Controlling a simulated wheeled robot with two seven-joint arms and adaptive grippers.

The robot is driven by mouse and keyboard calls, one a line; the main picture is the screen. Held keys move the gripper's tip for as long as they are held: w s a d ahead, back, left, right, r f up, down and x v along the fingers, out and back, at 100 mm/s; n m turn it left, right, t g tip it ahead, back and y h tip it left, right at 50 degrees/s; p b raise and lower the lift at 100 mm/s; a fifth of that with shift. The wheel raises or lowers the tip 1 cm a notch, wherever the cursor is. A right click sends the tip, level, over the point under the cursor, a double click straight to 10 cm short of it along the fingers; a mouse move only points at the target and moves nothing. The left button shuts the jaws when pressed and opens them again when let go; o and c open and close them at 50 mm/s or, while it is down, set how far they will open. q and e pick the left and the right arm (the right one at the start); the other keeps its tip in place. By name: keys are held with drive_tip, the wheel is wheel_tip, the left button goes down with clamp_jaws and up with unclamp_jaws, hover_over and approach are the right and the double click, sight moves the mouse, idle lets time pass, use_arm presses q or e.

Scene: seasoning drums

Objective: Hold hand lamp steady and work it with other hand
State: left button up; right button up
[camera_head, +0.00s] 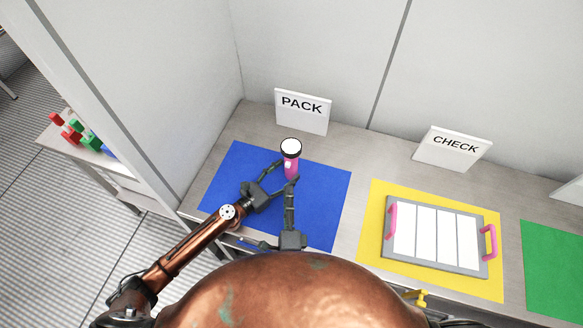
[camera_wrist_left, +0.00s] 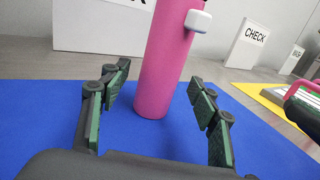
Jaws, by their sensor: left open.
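The hand lamp (camera_head: 292,167) is a pink cylinder with a dark-rimmed white head, upright on the blue mat (camera_head: 322,206). In the left wrist view the pink body (camera_wrist_left: 165,65) shows a small white switch (camera_wrist_left: 198,21) on its side. My left gripper (camera_head: 277,173) is open close to the lamp. In the wrist view its fingers (camera_wrist_left: 160,92) are spread on either side of the lamp's lower body, with gaps visible. My right gripper (camera_head: 291,183) is just in front of the lamp, its fingers together. I cannot tell whether it touches the lamp.
A white PACK sign (camera_head: 302,112) stands behind the mat and a CHECK sign (camera_head: 452,148) to the right. A yellow mat (camera_head: 371,240) holds a grey tray (camera_head: 478,268) with pink handles. A green mat (camera_head: 555,275) is at far right. A side shelf (camera_head: 62,147) holds coloured items.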

use_arm(q)
drive_tip(key=shift+x, duration=1.35)
